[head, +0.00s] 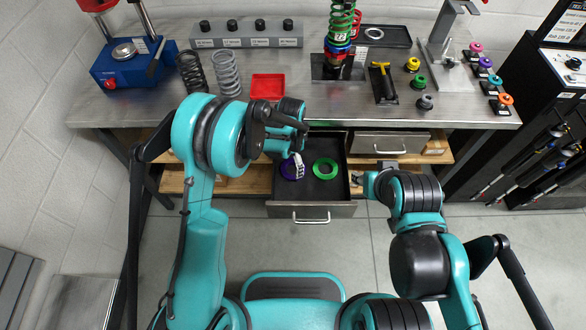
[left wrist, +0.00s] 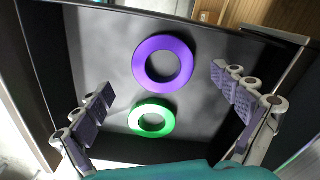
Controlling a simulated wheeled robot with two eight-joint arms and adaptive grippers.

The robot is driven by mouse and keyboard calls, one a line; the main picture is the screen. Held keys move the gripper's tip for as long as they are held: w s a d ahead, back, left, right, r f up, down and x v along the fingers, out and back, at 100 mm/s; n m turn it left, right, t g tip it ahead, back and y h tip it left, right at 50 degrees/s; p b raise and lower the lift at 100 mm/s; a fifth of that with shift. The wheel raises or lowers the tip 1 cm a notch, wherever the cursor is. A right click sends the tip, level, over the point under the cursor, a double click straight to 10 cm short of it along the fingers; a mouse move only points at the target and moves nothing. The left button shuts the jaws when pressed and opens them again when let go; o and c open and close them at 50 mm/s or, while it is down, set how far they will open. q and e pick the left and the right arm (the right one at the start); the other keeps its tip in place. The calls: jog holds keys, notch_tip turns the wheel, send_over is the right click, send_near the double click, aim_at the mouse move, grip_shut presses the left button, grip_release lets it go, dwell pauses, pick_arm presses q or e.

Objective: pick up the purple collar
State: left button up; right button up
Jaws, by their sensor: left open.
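The purple collar (left wrist: 142,62) lies flat in the open drawer (head: 308,209), beside a green ring (left wrist: 134,119). In the head view the purple collar (head: 285,171) is partly hidden by my left gripper (head: 298,163); the green ring (head: 316,171) lies to its right. My left gripper is over the drawer. In the left wrist view its fingers (left wrist: 162,82) are spread wide, with both rings between and beyond them and nothing held. My right gripper (head: 358,180) is at the drawer's right edge, small and partly hidden; its jaw opening is unclear.
The steel workbench (head: 300,115) above the drawer holds springs, a red tray (head: 267,87), a blue press (head: 130,65) and several coloured knobs. A closed drawer (head: 388,144) is to the right of the open one. A black cabinet (head: 545,100) stands at far right.

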aim_at(292, 171)
pick_arm(q)
jog(key=f, duration=0.1)
jog(key=f+b, duration=0.1)
jog(key=f, duration=0.1)
jog(key=f+b, duration=0.1)
jog(key=f, duration=0.1)
jog(key=shift+w+d+f, duration=0.1)
jog(key=shift+w, duration=0.15)
jog(key=c, duration=1.3)
jog(key=shift+r, duration=0.25)
